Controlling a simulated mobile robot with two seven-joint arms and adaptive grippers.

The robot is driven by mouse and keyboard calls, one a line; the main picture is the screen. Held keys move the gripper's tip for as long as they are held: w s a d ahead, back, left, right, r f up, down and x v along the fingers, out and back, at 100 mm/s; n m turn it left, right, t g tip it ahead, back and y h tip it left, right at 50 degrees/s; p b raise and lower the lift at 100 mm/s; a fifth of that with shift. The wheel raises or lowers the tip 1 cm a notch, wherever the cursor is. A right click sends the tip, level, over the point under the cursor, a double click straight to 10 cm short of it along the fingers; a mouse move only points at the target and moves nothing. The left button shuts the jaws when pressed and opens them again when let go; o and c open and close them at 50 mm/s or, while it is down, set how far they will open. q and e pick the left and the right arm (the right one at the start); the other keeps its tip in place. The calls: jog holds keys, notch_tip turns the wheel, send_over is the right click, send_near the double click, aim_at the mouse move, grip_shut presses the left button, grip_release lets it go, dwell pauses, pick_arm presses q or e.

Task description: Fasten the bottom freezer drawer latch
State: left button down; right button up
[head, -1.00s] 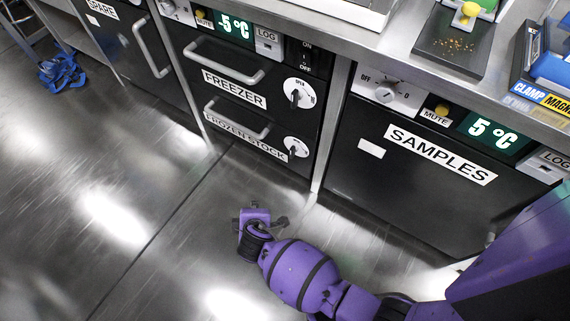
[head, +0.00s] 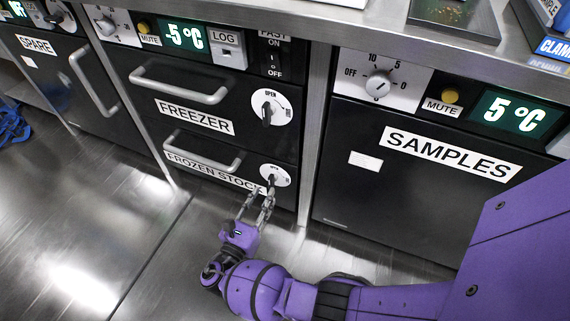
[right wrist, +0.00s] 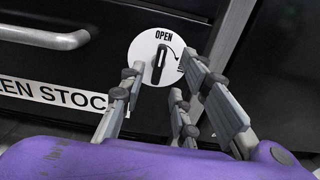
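The bottom freezer drawer (head: 190,165), labelled FROZEN STOCK, looks shut at the foot of the freezer. Its latch (head: 272,180) is a white round dial with a dark handle at the drawer's right end. In the right wrist view the latch handle (right wrist: 160,64) stands nearly upright, its top near the word OPEN; a curved arrow leads to the right toward a partly hidden word. My right gripper (head: 258,198) is open, its fingers pointing at the dial. In the right wrist view the fingers (right wrist: 155,85) are spread below and around the handle, with nothing between them. My left gripper is not in view.
The upper FREEZER drawer (head: 180,105) has its own dial (head: 270,108) just above. Bar handles (head: 205,155) stick out from the drawers. The SAMPLES cabinet (head: 400,190) is at the right, behind my arm.

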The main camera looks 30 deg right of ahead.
aim_at(269, 183)
jog(key=shift+b+x, duration=0.35)
jog(key=shift+x, duration=1.85)
jog(key=shift+w+a, duration=0.1)
grip_shut()
